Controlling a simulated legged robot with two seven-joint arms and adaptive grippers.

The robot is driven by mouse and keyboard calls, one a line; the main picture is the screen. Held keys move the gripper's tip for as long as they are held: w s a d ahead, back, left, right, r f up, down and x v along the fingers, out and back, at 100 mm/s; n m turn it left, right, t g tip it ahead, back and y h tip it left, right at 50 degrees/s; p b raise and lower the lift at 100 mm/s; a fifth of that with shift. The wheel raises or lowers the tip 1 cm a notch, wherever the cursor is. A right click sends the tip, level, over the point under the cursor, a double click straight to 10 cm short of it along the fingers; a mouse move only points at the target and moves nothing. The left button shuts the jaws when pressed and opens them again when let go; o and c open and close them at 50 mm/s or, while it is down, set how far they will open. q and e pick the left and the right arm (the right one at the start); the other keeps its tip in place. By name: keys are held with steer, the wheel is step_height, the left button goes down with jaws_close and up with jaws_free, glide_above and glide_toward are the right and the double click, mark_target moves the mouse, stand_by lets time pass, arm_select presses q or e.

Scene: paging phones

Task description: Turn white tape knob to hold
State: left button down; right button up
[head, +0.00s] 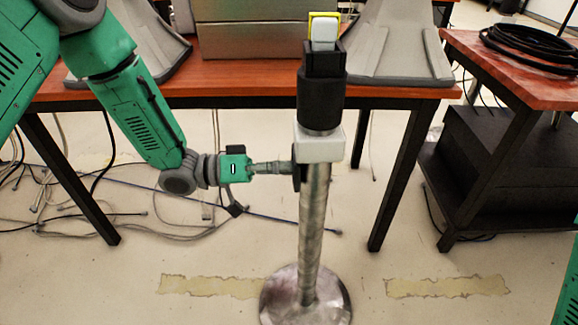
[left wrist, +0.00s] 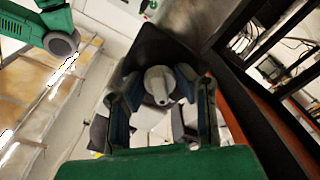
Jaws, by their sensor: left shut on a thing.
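A metal post on a round base (head: 305,290) carries a white box (head: 319,144). A black holder (head: 322,100) with a white and yellow piece on top sits above the box. In the left wrist view a pale grey knob (left wrist: 158,84) stands on a dark plate (left wrist: 160,50). My left gripper (head: 285,168) reaches the plate from the left, level. In the left wrist view its fingers (left wrist: 156,92) are shut around the knob, one on each side. The knob is hidden by the fingers in the head view.
A red-topped table (head: 240,88) with a metal case (head: 250,30) stands behind the post. A second table (head: 510,75) with coiled black cable (head: 530,45) is at the right. Loose cables (head: 185,230) lie on the floor at left. The floor around the post's base is clear.

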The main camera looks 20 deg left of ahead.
arm_select(q)
steer(key=shift+a, duration=0.35)
steer(key=m+p, duration=0.2)
steer(key=m, duration=0.1)
steer(key=shift+d, duration=0.2)
steer(key=m+p, duration=0.1)
steer(key=m, duration=0.3)
steer(key=shift+a+f, duration=0.1)
steer(key=shift+a, duration=0.1)
steer(key=m+p, duration=0.1)
steer(key=m, duration=0.4)
steer(key=shift+s+d+p, duration=0.1)
steer(key=shift+p, duration=0.2)
steer(key=m, duration=0.5)
steer(key=shift+f+m+p, duration=0.1)
steer(key=shift+m+p, duration=0.2)
steer(key=shift+p, duration=0.1)
